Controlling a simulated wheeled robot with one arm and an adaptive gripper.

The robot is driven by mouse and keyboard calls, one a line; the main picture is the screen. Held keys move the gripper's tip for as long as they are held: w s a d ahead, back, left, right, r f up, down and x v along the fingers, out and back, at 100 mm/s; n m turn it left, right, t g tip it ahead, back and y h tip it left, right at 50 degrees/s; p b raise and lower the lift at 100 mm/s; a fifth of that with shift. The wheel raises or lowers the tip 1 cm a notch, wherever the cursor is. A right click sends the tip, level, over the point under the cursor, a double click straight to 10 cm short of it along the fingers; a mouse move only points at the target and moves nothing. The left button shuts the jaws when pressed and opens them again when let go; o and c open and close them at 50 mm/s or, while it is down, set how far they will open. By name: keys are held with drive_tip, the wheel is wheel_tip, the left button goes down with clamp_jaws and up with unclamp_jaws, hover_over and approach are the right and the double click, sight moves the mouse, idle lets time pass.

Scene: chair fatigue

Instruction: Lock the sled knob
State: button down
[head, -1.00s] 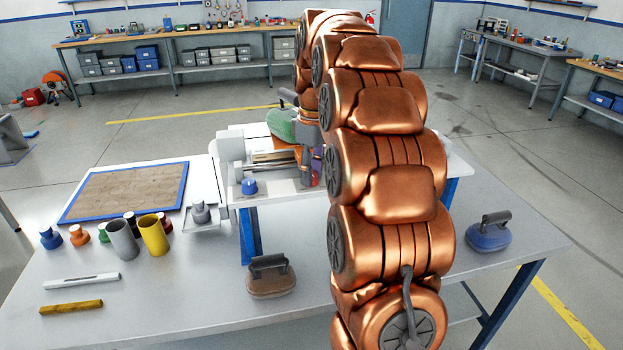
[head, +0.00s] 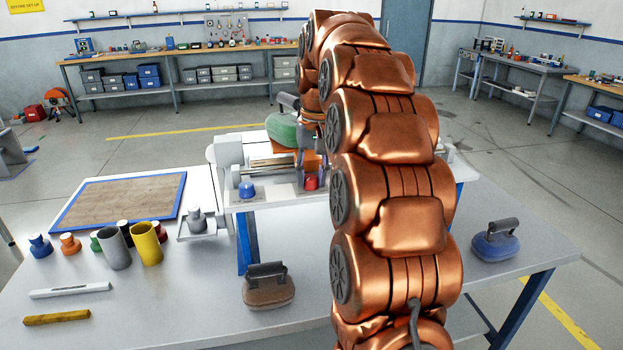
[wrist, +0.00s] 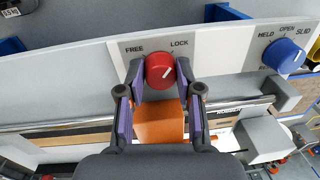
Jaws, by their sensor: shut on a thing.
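The red sled knob (wrist: 160,71) sits on a light panel between the printed words FREE on the left and LOCK on the right. Its white pointer line slants up and right, towards LOCK. My gripper (wrist: 160,74) is shut on the knob, one finger on each side of it. The knob also shows in the head view (head: 311,183), on the front of the white rig (head: 265,190), just left of my arm. My arm hides much of the rig's right side. An orange block (wrist: 160,122) lies behind the knob, between the purple finger pads.
A blue knob (wrist: 285,55) stands on the same panel to the right. A green rounded weight (head: 285,129) sits on the rig. A brown handled weight (head: 268,291) and a blue one (head: 495,246) stand on the table, with several pots at left.

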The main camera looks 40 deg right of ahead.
drive_tip(key=shift+f+m, duration=0.1)
drive_tip(key=shift+m, duration=0.5)
drive_tip(key=c, duration=0.8)
unclamp_jaws()
drive_tip(key=shift+o, duration=0.2)
